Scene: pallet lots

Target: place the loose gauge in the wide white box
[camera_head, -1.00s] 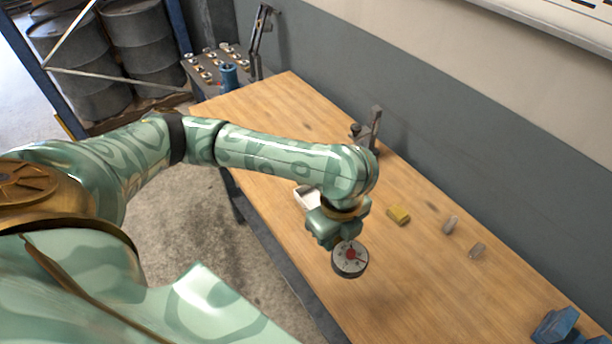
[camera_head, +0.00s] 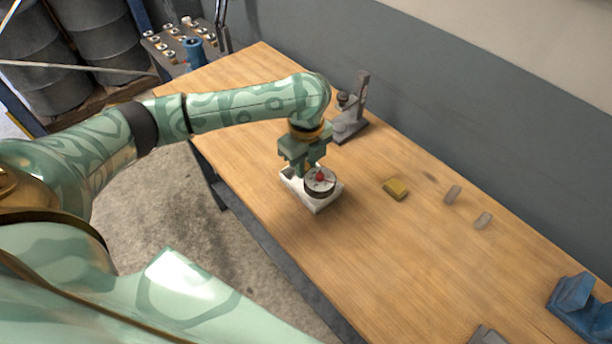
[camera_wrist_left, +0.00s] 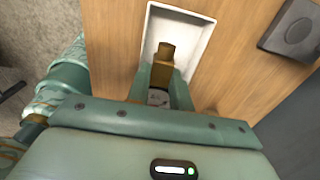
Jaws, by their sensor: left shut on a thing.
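The gauge is a round dial (camera_head: 320,182) with a pale face, dark rim and red centre. My left gripper (camera_head: 309,172) is shut on it and holds it over the wide white box (camera_head: 319,207). In the left wrist view the box (camera_wrist_left: 203,24) lies beyond the fingers, and its visible floor is bare. The gauge (camera_wrist_left: 158,97) shows there only in part between the fingers (camera_wrist_left: 161,90). I cannot tell whether the gauge touches the box. My right gripper is not in view.
A grey stand (camera_head: 352,118) stands behind the box; its base also shows in the left wrist view (camera_wrist_left: 296,30). A blue object (camera_head: 578,305) sits far right. The wooden table (camera_head: 400,260) is otherwise mostly clear.

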